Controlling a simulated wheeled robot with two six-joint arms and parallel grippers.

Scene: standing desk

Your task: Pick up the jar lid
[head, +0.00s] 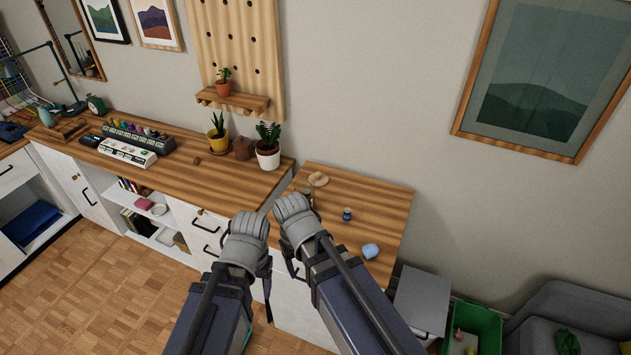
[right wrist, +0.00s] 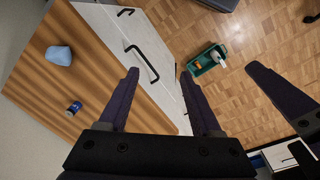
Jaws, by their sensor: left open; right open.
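I cannot make out a clear jar lid. A flat tan piece (head: 318,179) lies at the back of the right desk section, too small to identify. A small dark blue jar-like item (head: 347,214) stands near the desk's middle and also shows in the right wrist view (right wrist: 74,107). My right gripper (head: 293,264) is at the desk's front edge, its fingers mostly hidden behind its arm. In the right wrist view its fingers (right wrist: 160,80) are apart and empty. My left gripper (head: 267,287) is beside it, in front of the drawers, open.
A light blue lump (head: 370,251) sits on the right desk section (head: 385,205). A potted plant (head: 267,147) and brown pot (head: 242,148) stand on the left counter. A green bin (head: 474,328) is on the floor at right. The desk's right side is mostly clear.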

